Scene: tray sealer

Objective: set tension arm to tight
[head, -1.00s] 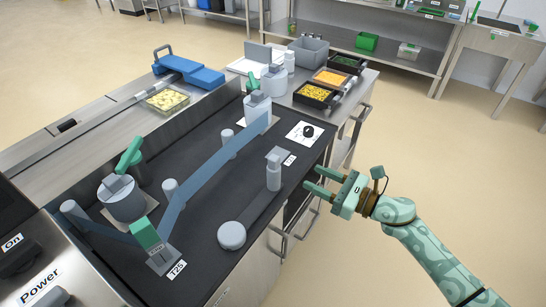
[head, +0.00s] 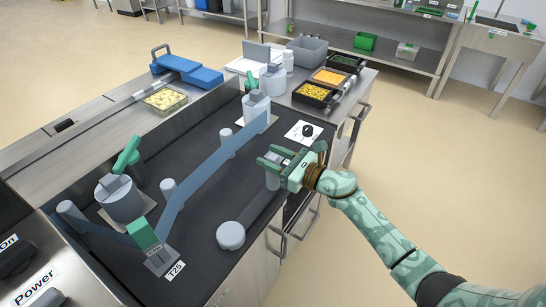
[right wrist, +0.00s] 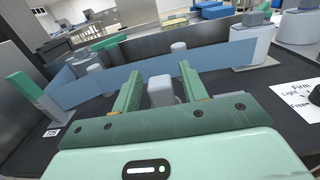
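The tension arm is a grey lever on the black deck, with a round pivot (head: 231,235) at its near end and an upright grey post (head: 272,181) at its far end. My right gripper (head: 270,156) comes in from the right at the top of the post and partly hides it. In the right wrist view the two green fingers (right wrist: 160,85) are open, with the grey post top (right wrist: 161,94) between them and gaps showing on both sides. The arm's label is hidden in the head view now. My left gripper is not in view.
A blue film band (head: 207,165) runs around grey rollers just beyond the post. A white card with a black knob (head: 307,131) lies behind my gripper; the wrist view shows the card's words (right wrist: 299,96). Food trays (head: 316,93) stand farther back. Bare deck lies around the pivot.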

